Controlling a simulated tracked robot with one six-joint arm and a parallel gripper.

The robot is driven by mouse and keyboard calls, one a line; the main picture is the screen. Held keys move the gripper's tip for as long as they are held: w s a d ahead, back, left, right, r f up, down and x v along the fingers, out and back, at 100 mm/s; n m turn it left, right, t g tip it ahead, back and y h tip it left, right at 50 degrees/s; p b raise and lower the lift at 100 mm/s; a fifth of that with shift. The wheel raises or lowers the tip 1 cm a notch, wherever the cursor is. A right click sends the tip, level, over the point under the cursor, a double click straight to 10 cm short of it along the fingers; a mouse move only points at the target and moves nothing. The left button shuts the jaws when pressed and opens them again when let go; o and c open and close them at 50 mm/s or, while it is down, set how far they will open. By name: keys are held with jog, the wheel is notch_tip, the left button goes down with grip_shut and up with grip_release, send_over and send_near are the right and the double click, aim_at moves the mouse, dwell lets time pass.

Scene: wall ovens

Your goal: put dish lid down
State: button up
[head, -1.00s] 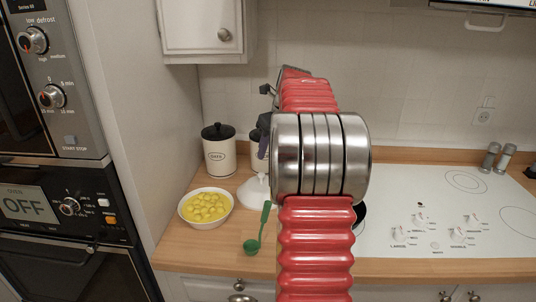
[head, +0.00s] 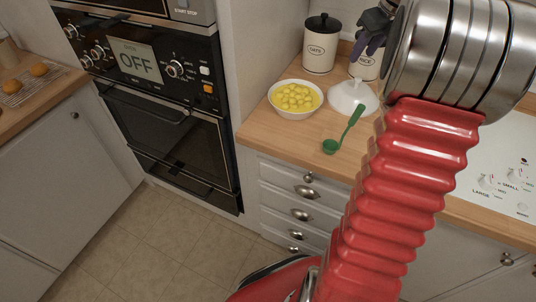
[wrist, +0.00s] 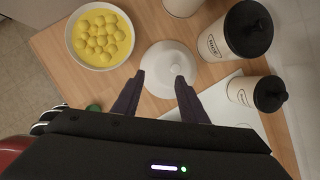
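The white dish lid (head: 352,98) lies on the wooden counter, knob up, between the bowl and the canisters. It also shows in the wrist view (wrist: 165,58), just beyond the fingertips. My gripper (wrist: 160,76) is open and empty, its two dark fingers spread apart above the near part of the lid. In the head view the dark gripper (head: 372,32) hangs above the lid, with a gap between them.
A white bowl (head: 295,113) of yellow balls stands left of the lid. A green ladle (head: 345,130) lies in front of it. Canisters (head: 321,45) stand behind. The white cooktop (head: 495,180) is to the right, and the wall oven (head: 150,95) to the left.

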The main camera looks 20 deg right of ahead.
jog(key=s+a+r+n, duration=0.1)
jog(key=s+a+n, duration=0.2)
jog(key=a+n, duration=0.75)
jog(key=s+a+r+n, duration=0.1)
jog(key=s+a+n, duration=0.35)
jog(key=a, duration=1.05)
jog(key=s+a+f+n, duration=0.3)
jog(key=s+a+n, duration=0.3)
jog(key=n, duration=0.4)
jog(key=s+a+f+n+t, duration=0.1)
jog(key=s+a+f+n, duration=0.3)
jog(key=s+a+n, duration=0.3)
jog(key=a+n, duration=0.2)
jog(key=n, duration=0.1)
jog(key=shift+a+f+y, duration=0.2)
jog(key=shift+a+y, duration=0.05)
jog(key=shift+y, duration=0.15)
jog(key=shift+c, duration=0.3)
